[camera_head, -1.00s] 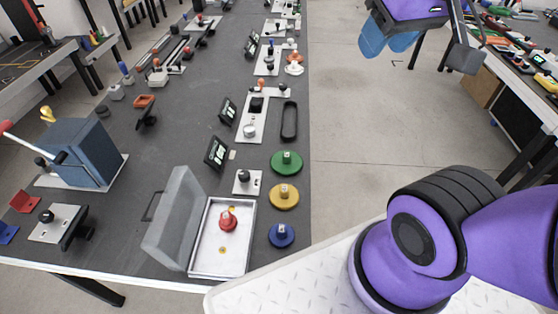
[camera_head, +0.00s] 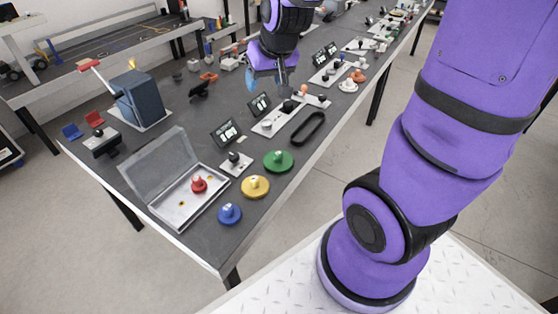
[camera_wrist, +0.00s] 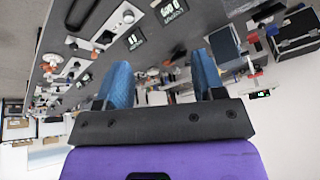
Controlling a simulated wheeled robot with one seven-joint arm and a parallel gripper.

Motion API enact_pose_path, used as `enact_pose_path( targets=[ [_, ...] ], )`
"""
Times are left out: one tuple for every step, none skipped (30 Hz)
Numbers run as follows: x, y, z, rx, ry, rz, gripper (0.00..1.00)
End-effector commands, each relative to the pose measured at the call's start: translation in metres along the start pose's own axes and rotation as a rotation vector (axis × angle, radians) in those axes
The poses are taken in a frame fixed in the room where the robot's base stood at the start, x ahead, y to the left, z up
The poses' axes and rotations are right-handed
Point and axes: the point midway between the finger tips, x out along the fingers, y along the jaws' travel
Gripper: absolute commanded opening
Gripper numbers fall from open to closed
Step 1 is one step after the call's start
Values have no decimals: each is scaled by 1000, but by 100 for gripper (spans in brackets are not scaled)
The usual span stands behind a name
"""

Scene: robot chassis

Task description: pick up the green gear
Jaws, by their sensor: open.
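The green gear (camera_head: 278,160) is a flat round disc with a raised knob. It lies on the dark table near the right edge, just behind the yellow gear (camera_head: 256,186) in the head view. My gripper (camera_head: 268,82) hangs over the table farther back, up and slightly left of the green gear and apart from it. In the wrist view my gripper (camera_wrist: 160,85) shows two blue fingers spread apart with nothing held between them. I cannot make out the green gear in the wrist view.
A blue gear (camera_head: 230,213) lies in front of the yellow one. A red gear (camera_head: 199,184) sits in an open-lidded tray (camera_head: 172,218). A black oval ring (camera_head: 308,128), small displays (camera_head: 226,132) and a blue box (camera_head: 138,100) stand on the table (camera_head: 213,245).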

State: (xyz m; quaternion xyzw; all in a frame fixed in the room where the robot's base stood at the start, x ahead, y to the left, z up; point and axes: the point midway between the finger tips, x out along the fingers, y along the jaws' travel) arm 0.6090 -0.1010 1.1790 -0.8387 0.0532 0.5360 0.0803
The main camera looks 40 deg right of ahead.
Motion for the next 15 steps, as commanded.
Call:
enact_pose_path(
  targets=[
    [19, 4, -1, 16, -11, 7, 63],
    [29, 6, -2, 26, -12, 11, 63],
    [42, 10, -4, 38, -13, 16, 63],
    [52, 13, -4, 47, -14, 21, 63],
    [62, 16, -4, 56, -15, 26, 63],
    [76, 19, -4, 68, -16, 33, 63],
    [86, 22, -4, 77, -16, 38, 63],
    [96, 25, -3, 86, -16, 44, 63],
    [109, 30, -1, 97, -18, 52, 63],
    [119, 33, 0, 105, -19, 58, 63],
    [129, 36, 2, 113, -20, 65, 63],
    [142, 41, 5, 125, -21, 74, 63],
    [152, 45, 8, 133, -22, 81, 63],
    [162, 48, 10, 141, -23, 88, 63],
    [174, 53, 15, 150, -25, 98, 63]
  ],
)
